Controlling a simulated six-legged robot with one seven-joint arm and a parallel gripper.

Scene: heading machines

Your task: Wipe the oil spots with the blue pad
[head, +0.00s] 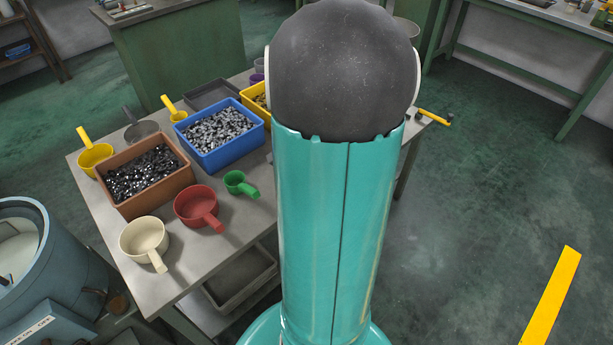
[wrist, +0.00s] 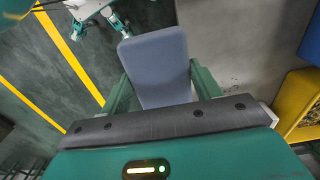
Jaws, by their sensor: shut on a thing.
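The blue pad (wrist: 158,62), a flat grey-blue block with rounded corners, shows in the middle of the wrist view. My gripper (wrist: 163,88) is shut on it, one green finger on each side. The pad is beyond the fingers, over the edge of the grey table top (wrist: 225,40). Whether it touches the table cannot be told. A few small dark specks (wrist: 234,86) lie on the table right of the pad; whether these are oil spots is unclear. In the head view my teal arm hides the gripper, the pad and part of the table (head: 215,255).
On the table stand a brown bin (head: 148,205), a blue bin (head: 236,158), a yellow bin (wrist: 297,100), and red (head: 196,206), green (head: 236,182), cream (head: 145,238) and yellow scoops (head: 95,158). A blue machine (head: 60,270) is at left. Floor at right is open.

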